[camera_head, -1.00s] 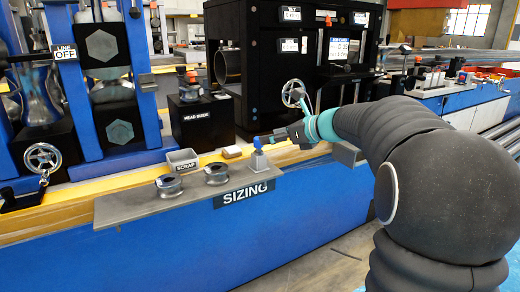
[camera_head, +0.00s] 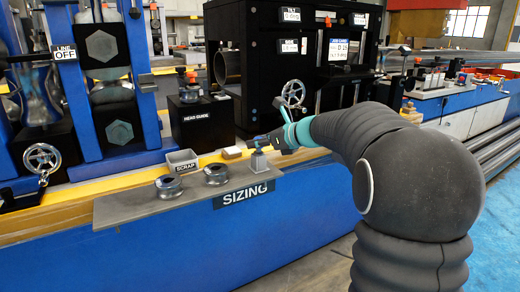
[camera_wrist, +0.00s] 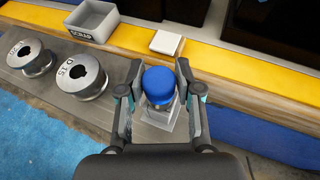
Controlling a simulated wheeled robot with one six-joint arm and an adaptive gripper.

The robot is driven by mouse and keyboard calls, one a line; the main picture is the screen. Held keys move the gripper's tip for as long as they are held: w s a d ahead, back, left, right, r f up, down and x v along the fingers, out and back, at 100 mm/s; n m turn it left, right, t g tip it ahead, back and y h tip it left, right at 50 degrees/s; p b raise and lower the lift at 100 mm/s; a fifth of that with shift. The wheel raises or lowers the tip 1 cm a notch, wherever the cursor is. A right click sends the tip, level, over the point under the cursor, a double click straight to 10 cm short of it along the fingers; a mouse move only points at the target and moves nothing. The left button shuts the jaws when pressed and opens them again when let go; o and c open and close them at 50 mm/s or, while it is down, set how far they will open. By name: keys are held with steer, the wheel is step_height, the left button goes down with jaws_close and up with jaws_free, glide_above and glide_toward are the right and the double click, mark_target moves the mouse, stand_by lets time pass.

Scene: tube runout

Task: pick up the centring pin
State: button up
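The centring pin, with a round blue head (camera_wrist: 158,84) and a metallic body below it, stands upright in a small grey holder (camera_head: 258,163) on the grey shelf (camera_head: 130,209). My gripper (camera_wrist: 158,98) is open in the wrist view, with one finger on each side of the pin. Narrow gaps seem to show between the fingers and the blue head. In the head view my gripper (camera_head: 262,143) is at the top of the holder and mostly hides the pin.
Two metal sizing rolls (camera_head: 168,187) (camera_head: 215,174) stand on the shelf left of the pin. A grey scrap bin (camera_head: 182,161) and a small white block (camera_head: 231,153) are behind. A handwheel (camera_head: 293,93) is on the black machine above.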

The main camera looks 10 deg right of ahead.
jaws_close()
steer(key=shift+r, duration=0.5)
step_height(320, 180, up, 3)
steer(key=shift+r+p, duration=0.2)
steer(key=shift+p, duration=0.35)
steer(key=w+d+r+p, duration=0.2)
steer(key=w+d+r, duration=0.4)
steer(key=d, duration=0.3)
steer(key=shift+w+d+r+p, duration=0.2)
steer(key=shift+w+r+p, duration=0.2)
steer(key=shift+w, duration=0.1)
